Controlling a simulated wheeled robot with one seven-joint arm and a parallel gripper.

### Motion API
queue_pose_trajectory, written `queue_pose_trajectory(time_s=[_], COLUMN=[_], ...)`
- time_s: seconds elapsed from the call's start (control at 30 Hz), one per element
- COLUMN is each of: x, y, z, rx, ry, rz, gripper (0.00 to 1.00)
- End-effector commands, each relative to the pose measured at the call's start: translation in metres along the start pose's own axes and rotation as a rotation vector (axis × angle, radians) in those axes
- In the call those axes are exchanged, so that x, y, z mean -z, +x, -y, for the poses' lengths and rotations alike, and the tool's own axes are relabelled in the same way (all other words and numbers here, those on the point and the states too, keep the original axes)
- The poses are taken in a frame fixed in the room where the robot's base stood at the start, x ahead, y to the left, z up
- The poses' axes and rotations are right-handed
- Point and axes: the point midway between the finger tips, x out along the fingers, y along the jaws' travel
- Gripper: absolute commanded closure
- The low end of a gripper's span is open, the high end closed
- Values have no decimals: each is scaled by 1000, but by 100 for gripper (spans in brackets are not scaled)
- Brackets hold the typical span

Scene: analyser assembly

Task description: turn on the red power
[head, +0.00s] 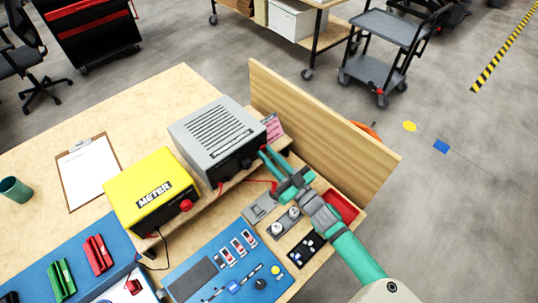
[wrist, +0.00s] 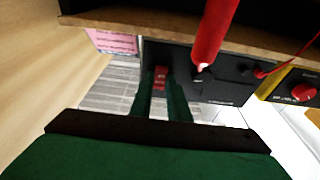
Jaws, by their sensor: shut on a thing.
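The red power switch (wrist: 160,77) is a small red rocker on the dark front panel of the grey power box (head: 215,135). In the wrist view it sits between the two green fingers of my gripper (wrist: 161,98), which are shut on it. In the head view my gripper (head: 268,158) reaches the right end of the box's front. A bit of red (head: 263,147) shows just by the fingertips. Whether the rocker is tipped on or off cannot be told.
A red plug (wrist: 213,35) with a metal tip is right of my fingers in the wrist view. The yellow meter (head: 150,190) stands left of the grey box. A wooden board (head: 315,125) rises close behind my arm. Small parts crowd the blue mat (head: 190,260).

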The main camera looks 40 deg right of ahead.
Motion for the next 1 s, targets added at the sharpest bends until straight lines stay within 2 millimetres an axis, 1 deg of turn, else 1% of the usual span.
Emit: queue_pose_trajectory(time_s=[0.37,0.4,0.47,0.8,0.87,1.0], x=[0,0,0,1,5,23], y=[0,0,0,0,1,5], z=[0,0,0,0,0,0], rx=[-1,-1,-1,0,0,1], ry=[-1,-1,-1,-1,-2,-2], rz=[-15,-15,-15,-15,-16,-16], gripper=[100,80,66,66,66,66])
